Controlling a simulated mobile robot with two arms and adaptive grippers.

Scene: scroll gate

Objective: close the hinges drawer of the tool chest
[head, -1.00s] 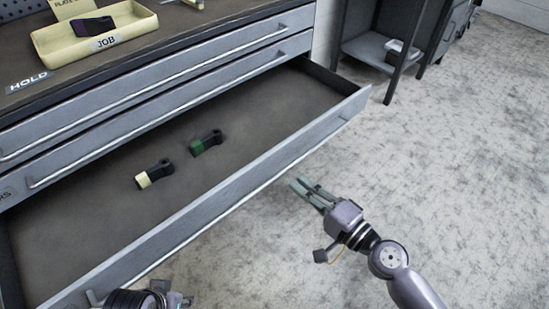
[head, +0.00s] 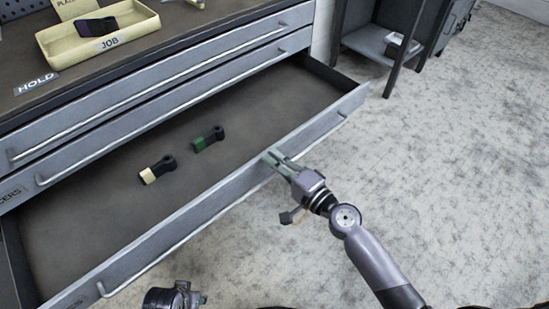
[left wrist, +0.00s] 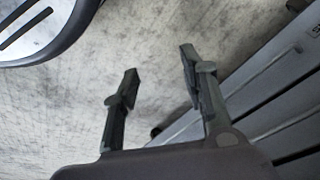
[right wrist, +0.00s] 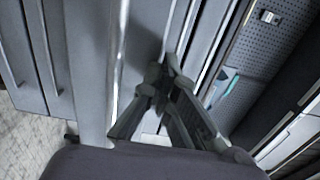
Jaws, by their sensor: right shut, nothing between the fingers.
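The open drawer (head: 262,108) of the grey tool chest is pulled far out, its long front slanting across the head view. Its front label is not readable. Inside lie a dark piece with a cream end (head: 157,169) and one with a green end (head: 207,139). My right gripper (head: 273,158) is shut and empty, its fingertips at the top edge of the drawer front; contact cannot be told. The right wrist view shows its fingers (right wrist: 163,80) close together. My left gripper (left wrist: 158,65) is open and empty; only part of it (head: 175,298) shows at the head view's bottom edge.
Two shut drawers (head: 165,85) sit above the open one; the lower has a label ending in "CERS". A cream JOB tray (head: 75,52) holding a dark piece stands on the worktop. A dark shelf stand (head: 385,45) is at the back right. The floor (head: 440,170) right is clear.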

